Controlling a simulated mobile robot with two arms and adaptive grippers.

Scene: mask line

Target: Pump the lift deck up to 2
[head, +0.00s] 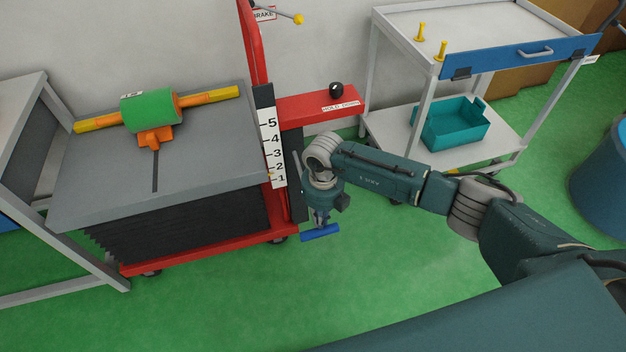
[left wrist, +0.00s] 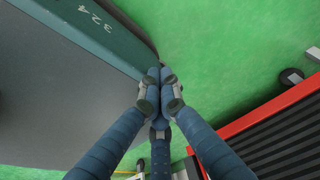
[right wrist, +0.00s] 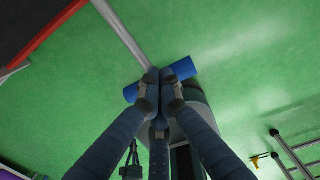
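The lift deck (head: 200,165) is a grey plate on black bellows, low over a red base. A white scale (head: 272,140) marked 1 to 5 stands at its right edge; a small yellow mark shows near the 1 and 2, its exact reading unclear. A blue pedal bar (head: 320,233) on a grey lever is right of the base. My right gripper (head: 321,222) points down over it; in the right wrist view the shut fingertips (right wrist: 158,76) overlap the blue bar (right wrist: 182,69), contact unclear. My left gripper (left wrist: 160,77) is shut and empty, seen only in its wrist view.
A red arm with a black knob (head: 337,90) is behind the scale. A white cart (head: 480,50) with a teal bin (head: 455,125) stands right. Green floor in front is open.

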